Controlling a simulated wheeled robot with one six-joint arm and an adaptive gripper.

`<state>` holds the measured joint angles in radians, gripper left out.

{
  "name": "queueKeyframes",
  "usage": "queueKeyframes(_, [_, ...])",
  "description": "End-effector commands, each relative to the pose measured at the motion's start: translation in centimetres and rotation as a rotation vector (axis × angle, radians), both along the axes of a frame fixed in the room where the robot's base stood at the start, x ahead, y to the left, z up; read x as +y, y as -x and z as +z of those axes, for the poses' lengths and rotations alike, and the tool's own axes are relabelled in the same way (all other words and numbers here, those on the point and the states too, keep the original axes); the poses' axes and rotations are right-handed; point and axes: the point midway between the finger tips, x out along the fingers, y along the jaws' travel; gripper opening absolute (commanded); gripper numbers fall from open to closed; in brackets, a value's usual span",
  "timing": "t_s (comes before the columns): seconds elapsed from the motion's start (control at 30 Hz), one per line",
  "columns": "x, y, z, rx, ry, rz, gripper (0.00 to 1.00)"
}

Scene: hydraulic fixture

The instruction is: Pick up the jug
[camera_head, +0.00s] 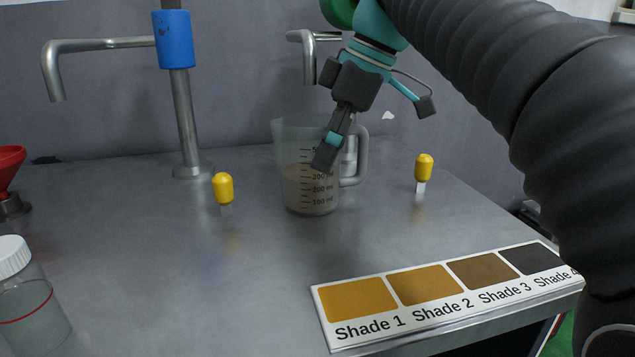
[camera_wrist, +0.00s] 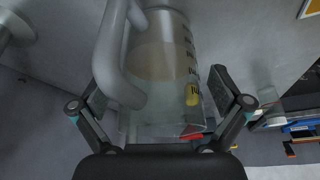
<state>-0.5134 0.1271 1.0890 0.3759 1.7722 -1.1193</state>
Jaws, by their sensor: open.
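The jug (camera_head: 301,187) is a clear measuring jug with dark markings and a brownish liquid in it. It stands upright on the metal table (camera_head: 240,270), with its handle (camera_head: 356,165) to the right. My gripper (camera_head: 328,152) is above and in front of the jug's upper handle side in the head view, its fingers hiding part of the rim. In the wrist view the jug (camera_wrist: 160,65) fills the middle, its handle (camera_wrist: 115,50) to the left. My open gripper (camera_wrist: 160,95) has a finger at either side of the jug's near part. I cannot tell whether the fingers touch it.
Two metal taps stand behind, one with a blue collar (camera_head: 174,40). Yellow-capped pegs (camera_head: 223,188) (camera_head: 424,168) flank the jug. A shade card (camera_head: 440,290) lies at the front right, a white-lidded jar (camera_head: 28,300) at the front left. The table's middle is clear.

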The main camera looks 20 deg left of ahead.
Motion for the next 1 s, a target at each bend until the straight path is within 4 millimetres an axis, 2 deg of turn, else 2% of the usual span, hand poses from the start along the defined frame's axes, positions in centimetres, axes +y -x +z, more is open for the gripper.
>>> queueKeyframes(0.03, [0.26, 0.02, -1.29, 0.0, 0.0, 0.001, 1.0])
queueKeyframes(0.1, [0.5, 0.02, -1.8, -0.001, 0.0, 0.001, 1.0])
queueKeyframes(0.4, [0.68, 0.01, -1.79, -0.001, -0.001, -0.002, 1.0])
queueKeyframes(0.47, [0.68, 0.01, -1.79, -0.001, -0.001, -0.002, 0.88])
queueKeyframes(0.7, [0.7, 0.03, -1.76, -0.002, -0.001, -0.001, 0.28])
queueKeyframes(0.73, [0.7, 0.03, -1.77, -0.002, -0.001, -0.001, 0.25])
queueKeyframes(1.0, [0.66, 0.02, -1.76, -0.001, 0.0, -0.001, 0.24])
